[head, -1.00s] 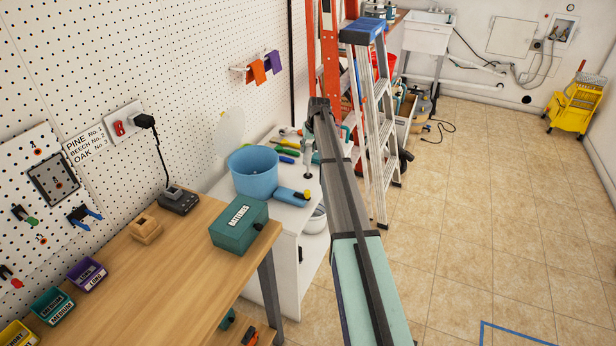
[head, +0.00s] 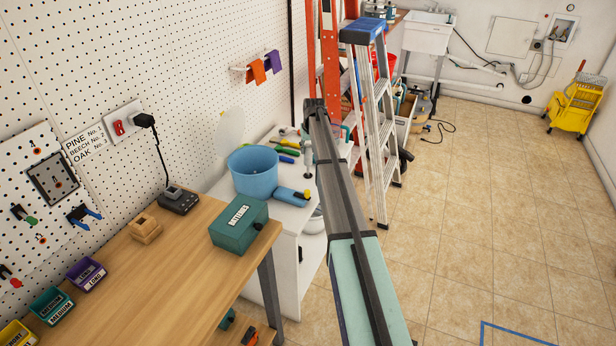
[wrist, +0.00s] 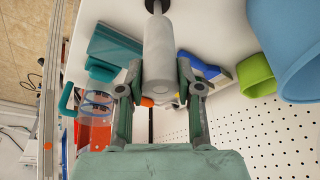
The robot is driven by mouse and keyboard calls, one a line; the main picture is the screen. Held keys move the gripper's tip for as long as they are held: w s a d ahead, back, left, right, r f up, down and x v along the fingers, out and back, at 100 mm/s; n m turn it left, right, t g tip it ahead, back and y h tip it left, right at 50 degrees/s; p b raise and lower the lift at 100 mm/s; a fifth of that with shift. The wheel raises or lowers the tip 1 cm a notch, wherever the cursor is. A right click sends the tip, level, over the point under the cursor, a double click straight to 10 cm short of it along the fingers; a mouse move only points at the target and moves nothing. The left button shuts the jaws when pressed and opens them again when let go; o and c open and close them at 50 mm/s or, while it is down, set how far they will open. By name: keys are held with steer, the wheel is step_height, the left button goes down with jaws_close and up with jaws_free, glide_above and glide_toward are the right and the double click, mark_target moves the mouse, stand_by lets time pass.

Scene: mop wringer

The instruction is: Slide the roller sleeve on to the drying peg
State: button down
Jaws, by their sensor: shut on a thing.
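The roller sleeve (wrist: 158,50) is a pale grey-white cylinder between the two fingers of my gripper (wrist: 160,88) in the wrist view. My gripper is shut on it near its lower end in that picture. The drying peg (wrist: 153,6) shows as a thin metal rod with a dark round foot, in line with the sleeve's far end. The rod meets the sleeve's end in the picture; how far it reaches inside is hidden. In the head view, the sleeve (head: 308,145) is a small pale upright shape over the white bench, partly hidden by my arm.
A green cup (wrist: 257,76) and teal tool (wrist: 115,45) lie near the sleeve. A stepladder (head: 375,110) stands right of my arm.

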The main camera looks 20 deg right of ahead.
mark_target(309, 157)
steer(key=shift+f+b, duration=1.15)
steer(key=shift+f, duration=1.95)
stand_by(0.6)
steer(key=c, duration=0.7)
jaws_free()
